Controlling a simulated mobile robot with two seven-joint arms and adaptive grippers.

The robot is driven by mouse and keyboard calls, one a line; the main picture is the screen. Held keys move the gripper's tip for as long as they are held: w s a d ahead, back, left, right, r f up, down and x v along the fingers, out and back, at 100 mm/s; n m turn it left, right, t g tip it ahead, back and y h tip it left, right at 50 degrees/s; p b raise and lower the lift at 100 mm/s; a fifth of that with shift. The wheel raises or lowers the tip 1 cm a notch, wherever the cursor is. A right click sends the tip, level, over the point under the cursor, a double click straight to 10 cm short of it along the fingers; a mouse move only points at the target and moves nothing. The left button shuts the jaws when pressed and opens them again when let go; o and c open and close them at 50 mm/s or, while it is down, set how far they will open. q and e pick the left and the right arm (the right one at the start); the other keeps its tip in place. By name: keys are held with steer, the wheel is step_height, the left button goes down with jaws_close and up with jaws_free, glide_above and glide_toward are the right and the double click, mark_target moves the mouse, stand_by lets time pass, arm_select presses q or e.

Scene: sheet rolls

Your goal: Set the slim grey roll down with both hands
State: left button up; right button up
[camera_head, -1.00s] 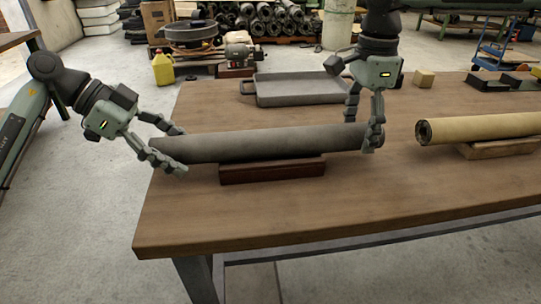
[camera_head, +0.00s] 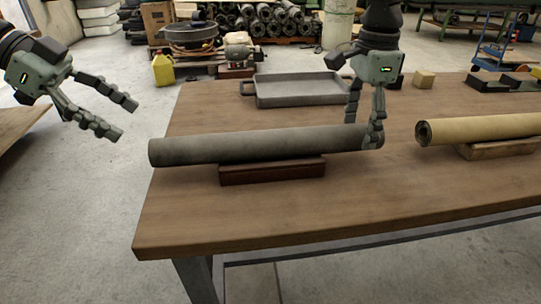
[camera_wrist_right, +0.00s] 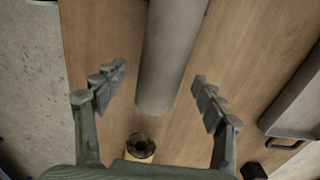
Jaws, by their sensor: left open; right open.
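The slim grey roll (camera_head: 255,144) lies level across a dark red-brown wooden block (camera_head: 272,171) on the table. It also shows in the right wrist view (camera_wrist_right: 172,55), between the two spread fingers. My left gripper (camera_head: 128,118) is open and empty, off the table's left edge, above and left of the roll's left end. My right gripper (camera_head: 364,130) is open around the roll's right end, with one finger in front of it and one behind. In the right wrist view my right gripper (camera_wrist_right: 160,88) has gaps between its fingers and the roll.
A tan roll (camera_head: 480,127) rests on a lighter wooden block (camera_head: 495,149) at the right. A grey tray (camera_head: 300,100) stands behind the grey roll. A small wooden cube (camera_head: 424,79) and black pieces lie at the back right. The table's front (camera_head: 330,215) is clear.

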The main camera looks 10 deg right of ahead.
step_height(320, 180, up, 11)
stand_by(0.3)
steer(key=shift+s, duration=0.1)
